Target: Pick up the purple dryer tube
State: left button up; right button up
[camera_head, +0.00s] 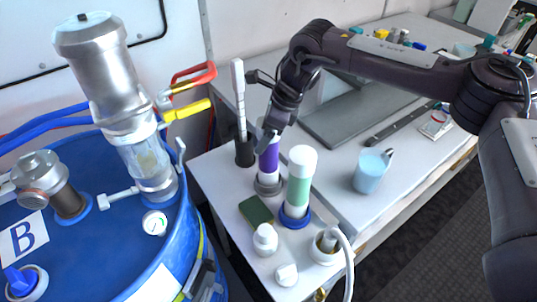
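The purple dryer tube (268,160) stands upright on the white bench, in a grey round base (268,186). Its white top is partly hidden by my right gripper (270,130). That gripper reaches down from the upper right, and its fingers are at the tube's upper end. Whether the fingers are closed on the tube or only beside it cannot be told from this view. A green tube with a white cap (299,185) stands in a blue base close by on the right. My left gripper is not in view.
A black holder (244,152) with a tall white strip stands just left of the purple tube. A dark green block (256,211) and white bottle (265,240) lie in front. A light blue mug (370,171) stands to the right. A large blue drum (120,255) is left.

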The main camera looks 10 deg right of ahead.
jog(key=c, duration=1.6)
jog(key=shift+w, duration=0.1)
jog(key=shift+c, duration=0.6)
jog(key=shift+r, duration=0.15)
